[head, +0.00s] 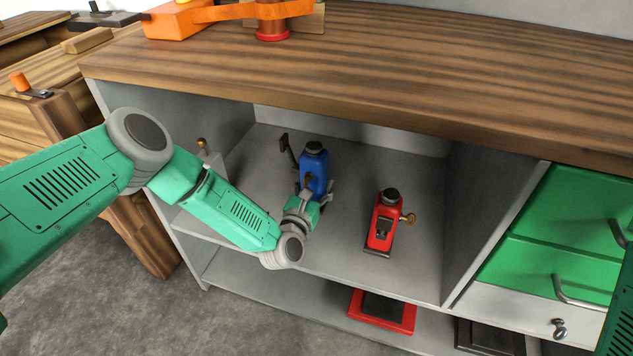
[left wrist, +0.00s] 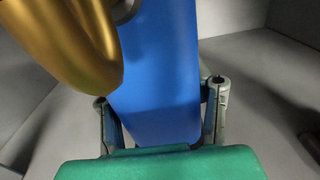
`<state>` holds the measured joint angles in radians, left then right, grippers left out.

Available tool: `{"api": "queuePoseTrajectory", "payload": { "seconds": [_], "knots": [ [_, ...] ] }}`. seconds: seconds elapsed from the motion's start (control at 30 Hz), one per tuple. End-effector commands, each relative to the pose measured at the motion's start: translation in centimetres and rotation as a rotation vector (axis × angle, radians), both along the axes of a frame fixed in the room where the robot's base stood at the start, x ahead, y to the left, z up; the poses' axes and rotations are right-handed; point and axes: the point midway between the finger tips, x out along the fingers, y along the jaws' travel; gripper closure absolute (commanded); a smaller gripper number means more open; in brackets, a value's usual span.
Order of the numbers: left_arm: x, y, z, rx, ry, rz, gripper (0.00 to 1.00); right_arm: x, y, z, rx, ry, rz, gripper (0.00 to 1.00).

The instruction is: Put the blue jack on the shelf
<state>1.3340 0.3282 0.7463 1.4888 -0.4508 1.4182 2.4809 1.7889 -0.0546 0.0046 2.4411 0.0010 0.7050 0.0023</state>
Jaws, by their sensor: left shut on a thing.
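The blue jack (head: 315,168) is upright in the open grey compartment under the wooden worktop, over the shelf board (head: 342,238). I cannot tell whether its base touches the board. My left gripper (head: 318,193) reaches in from the front and is shut on the jack's body. In the left wrist view the blue jack (left wrist: 162,75) fills the space between the two fingers of my left gripper (left wrist: 162,112). A large blurred gold part (left wrist: 70,40) covers the upper left there. The jack's lower part is partly hidden by the gripper. My right gripper is not in view.
A red jack (head: 380,228) stands on the board to the right. A grey item with a gold knob (head: 202,144) is at the left, partly behind my arm. The wooden worktop (head: 400,80) overhangs the compartment. Green drawers (head: 560,225) are at the right.

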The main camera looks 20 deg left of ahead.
Motion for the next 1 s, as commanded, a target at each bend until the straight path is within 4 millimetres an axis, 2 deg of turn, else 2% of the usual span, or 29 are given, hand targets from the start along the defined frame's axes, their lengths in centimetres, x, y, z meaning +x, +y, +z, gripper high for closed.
{"api": "queuePoseTrajectory", "payload": {
  "seconds": [0.27, 0.53, 0.77, 0.8, 0.83, 0.87, 1.0],
  "knots": [
    [0.2, 0.0, -1.6, -0.001, -0.010, 0.002, 1.00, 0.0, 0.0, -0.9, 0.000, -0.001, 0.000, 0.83],
    [0.2, 0.0, -4.8, -0.002, -0.009, 0.001, 1.00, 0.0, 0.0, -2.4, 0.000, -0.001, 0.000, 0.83],
    [0.2, 0.0, -4.8, -0.002, -0.009, 0.002, 1.00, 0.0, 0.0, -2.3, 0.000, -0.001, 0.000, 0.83],
    [0.0, 0.1, -5.2, 0.000, -0.001, 0.001, 0.43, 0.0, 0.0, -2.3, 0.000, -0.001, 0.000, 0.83],
    [0.0, 0.1, -5.2, 0.000, -0.001, 0.001, 0.32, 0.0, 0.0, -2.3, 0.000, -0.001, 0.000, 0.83],
    [0.0, 0.1, -5.2, 0.000, -0.001, 0.001, 0.29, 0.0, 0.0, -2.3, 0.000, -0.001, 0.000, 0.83],
    [0.1, 0.1, -5.2, 0.000, -0.001, 0.001, 0.29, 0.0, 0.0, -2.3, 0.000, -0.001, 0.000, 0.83]
  ]
}}
